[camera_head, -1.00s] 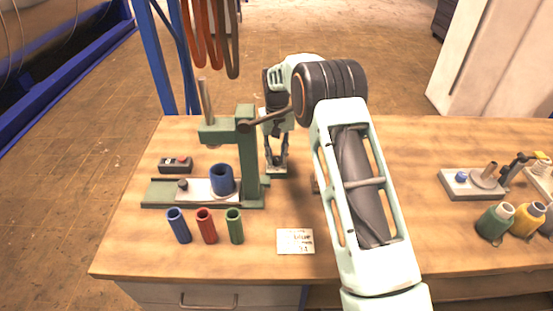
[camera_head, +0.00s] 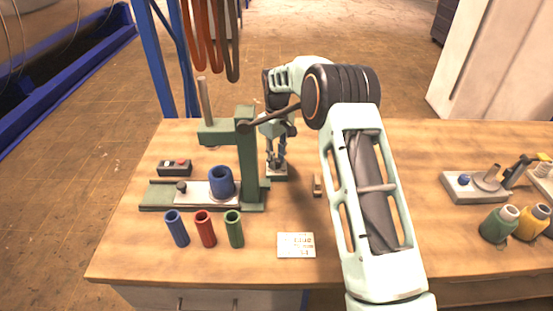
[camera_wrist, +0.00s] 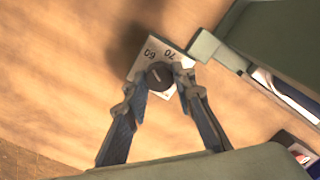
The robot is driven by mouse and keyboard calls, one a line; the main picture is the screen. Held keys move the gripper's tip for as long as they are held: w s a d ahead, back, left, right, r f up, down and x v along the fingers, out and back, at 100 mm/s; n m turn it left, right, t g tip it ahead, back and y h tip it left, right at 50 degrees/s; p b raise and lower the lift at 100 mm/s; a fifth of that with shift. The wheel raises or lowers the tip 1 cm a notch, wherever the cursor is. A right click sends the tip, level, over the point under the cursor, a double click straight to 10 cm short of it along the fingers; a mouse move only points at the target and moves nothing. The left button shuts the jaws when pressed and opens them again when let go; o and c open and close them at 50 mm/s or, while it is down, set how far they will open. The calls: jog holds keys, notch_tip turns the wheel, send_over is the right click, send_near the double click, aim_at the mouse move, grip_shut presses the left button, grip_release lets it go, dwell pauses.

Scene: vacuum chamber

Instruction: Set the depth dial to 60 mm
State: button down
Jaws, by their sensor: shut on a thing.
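The depth dial is a dark round knob (camera_wrist: 158,76) with a pale line on it, on a light plate (camera_wrist: 143,62) marked 60 and 70 in the wrist view. The line points roughly between the two numbers, but its exact reading is hard to tell. My gripper (camera_wrist: 165,84) has its fingers on either side of the knob and is shut on it. In the head view my gripper (camera_head: 276,170) points down at the small dial block to the right of the green press (camera_head: 247,160). The knob is mostly hidden there by the fingers.
A blue cup-like part (camera_head: 221,182) sits on the press base. Blue (camera_head: 177,229), red (camera_head: 206,228) and green (camera_head: 234,229) sleeves stand in front, with a card (camera_head: 296,245) beside them. A small wooden piece (camera_head: 317,185) lies right of the dial. A control box (camera_head: 175,168) is at left.

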aim_at(276, 161)
dwell(0.3)
jog(key=c, duration=1.6)
grip_release()
jog(key=shift+r, duration=0.15)
notch_tip(276, 161, up, 12)
jog(key=shift+f, duration=0.1)
